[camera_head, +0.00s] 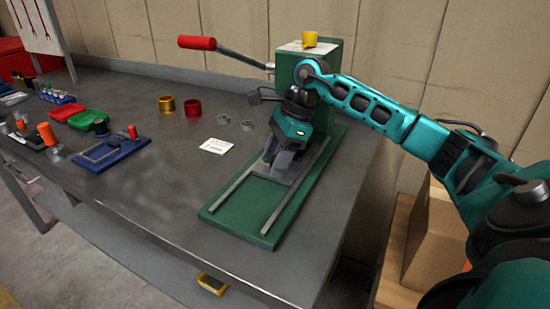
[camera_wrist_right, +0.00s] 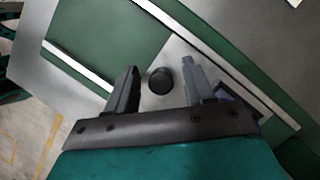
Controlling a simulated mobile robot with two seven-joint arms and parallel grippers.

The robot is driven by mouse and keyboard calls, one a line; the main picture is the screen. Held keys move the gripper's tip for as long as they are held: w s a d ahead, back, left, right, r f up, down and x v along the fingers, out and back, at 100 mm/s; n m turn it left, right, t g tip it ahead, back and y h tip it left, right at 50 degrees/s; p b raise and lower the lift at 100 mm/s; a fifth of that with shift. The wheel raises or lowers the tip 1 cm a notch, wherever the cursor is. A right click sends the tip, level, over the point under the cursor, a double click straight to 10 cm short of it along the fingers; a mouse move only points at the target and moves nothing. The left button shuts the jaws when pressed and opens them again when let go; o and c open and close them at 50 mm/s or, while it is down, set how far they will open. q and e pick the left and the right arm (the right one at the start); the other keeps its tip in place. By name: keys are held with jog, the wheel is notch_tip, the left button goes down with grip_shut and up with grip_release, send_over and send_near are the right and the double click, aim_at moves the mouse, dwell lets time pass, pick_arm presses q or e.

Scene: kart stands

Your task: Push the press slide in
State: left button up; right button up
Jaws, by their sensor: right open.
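The green press (camera_head: 332,62) stands at the back of the bench, with a lever ending in a red grip (camera_head: 197,43). Its green base (camera_head: 228,216) reaches toward the bench's front edge and carries two pale rails. The grey press slide (camera_head: 293,175) sits between the rails, under my right gripper (camera_head: 284,160). In the right wrist view the slide is a pale plate (camera_wrist_right: 182,58) with a dark round knob (camera_wrist_right: 160,80). My right gripper is open, with one finger on each side of the knob; contact cannot be told. My left gripper is not in view.
A white card (camera_head: 216,146), two small metal rings, and a gold and a red cylinder (camera_head: 193,108) lie left of the press. A blue fixture (camera_head: 110,153) and green and red trays are farther left. Cardboard boxes (camera_head: 435,240) stand at the right.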

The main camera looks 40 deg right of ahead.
jog(key=shift+r, duration=0.1)
jog(key=v, duration=0.6)
jog(key=shift+s+d+r+p, duration=0.1)
jog(key=shift+d+r+p, duration=0.2)
jog(key=shift+r, duration=0.35)
